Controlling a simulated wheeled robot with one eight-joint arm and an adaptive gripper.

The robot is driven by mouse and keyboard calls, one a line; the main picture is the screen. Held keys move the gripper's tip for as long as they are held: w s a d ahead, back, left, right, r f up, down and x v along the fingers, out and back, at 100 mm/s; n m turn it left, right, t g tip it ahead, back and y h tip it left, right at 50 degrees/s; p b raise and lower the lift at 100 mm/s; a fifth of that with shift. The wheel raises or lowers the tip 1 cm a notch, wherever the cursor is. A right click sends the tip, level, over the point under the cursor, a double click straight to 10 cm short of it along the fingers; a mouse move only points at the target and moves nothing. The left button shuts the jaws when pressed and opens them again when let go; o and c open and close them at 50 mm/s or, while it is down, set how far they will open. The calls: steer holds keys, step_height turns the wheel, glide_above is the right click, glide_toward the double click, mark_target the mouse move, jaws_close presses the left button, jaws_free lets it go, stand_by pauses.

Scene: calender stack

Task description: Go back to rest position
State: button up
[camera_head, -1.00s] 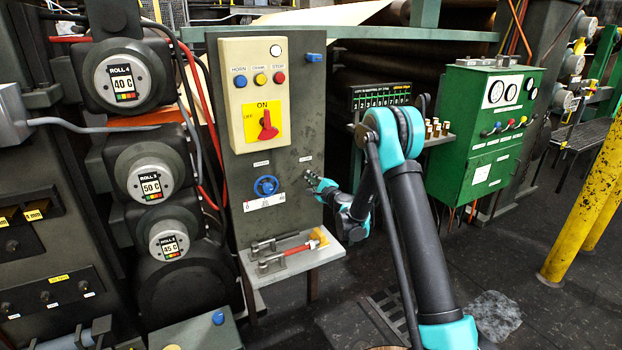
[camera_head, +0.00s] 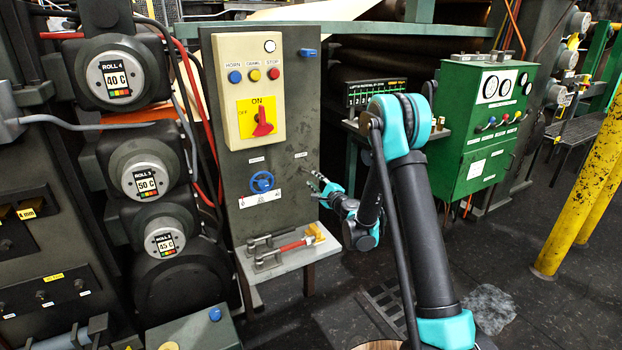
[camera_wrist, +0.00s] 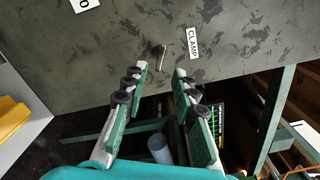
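My gripper (camera_head: 320,183) is in front of the lower right of the grey panel (camera_head: 290,120), beside the clamp label. In the wrist view my gripper (camera_wrist: 160,72) is open, its two green fingers apart with nothing between them. A thin metal pin (camera_wrist: 162,56) stands out of the panel just beyond the fingertips, left of the CLAMP label (camera_wrist: 194,43). The fingers look apart from the pin. My arm reaches in from the lower right in the head view.
A green cabinet (camera_head: 480,130) and yellow posts (camera_head: 575,200) stand right. Floor is free at lower right.

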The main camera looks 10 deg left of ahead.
steer(key=shift+s+d, duration=0.1)
steer(key=shift+s, duration=0.05)
steer(key=s+d+r+n+g+h, duration=0.1)
steer(key=s+d+r+n+g, duration=0.3)
steer(key=s, duration=0.4)
steer(key=s+d+r+n+g, duration=0.1)
steer(key=s+d+n, duration=0.2)
steer(key=s+n, duration=0.4)
steer(key=s+d+f+n+g+h, duration=0.2)
steer(key=s+d+f+h, duration=0.1)
steer(key=s+d, duration=0.4)
steer(key=s+d+f+n+g+h, duration=0.1)
steer(key=s+d+f+g+h, duration=0.1)
steer(key=s+d, duration=0.5)
steer(key=s+d+f+n+g+h, duration=0.1)
steer(key=s+d+f+h, duration=0.3)
steer(key=s, duration=1.1)
steer(key=d+n, duration=0.1)
steer(key=d, duration=0.2)
steer(key=shift+s+n+g, duration=0.15)
steer(key=shift+n+g, duration=0.15)
steer(key=shift+g, duration=0.1)
